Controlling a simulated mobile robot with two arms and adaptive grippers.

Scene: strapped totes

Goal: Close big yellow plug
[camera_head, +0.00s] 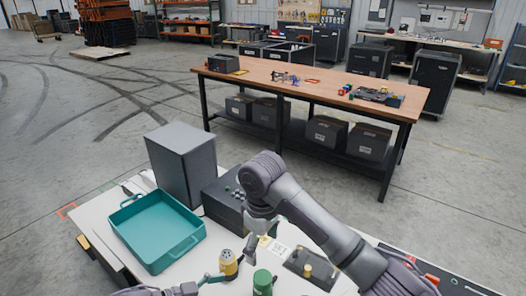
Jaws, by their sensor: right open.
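A yellow plug-like piece (229,263) with a dark band stands on the white table near the bottom middle. A smaller yellow knob (306,270) sits on a dark plate to the right. I cannot tell for sure which one is the big yellow plug. My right gripper (258,240) is open and points down, above and to the right of the yellow piece, partly hidden by its own wrist. My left gripper (209,280) shows only in part at the bottom edge, close beside the yellow piece. Whether it touches the piece is unclear.
A green cylinder (262,283) stands just right of the yellow piece. A teal tray (158,262), a tall grey box (183,163) and a dark control box (224,198) stand on the white table. A wooden workbench (315,84) is farther back.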

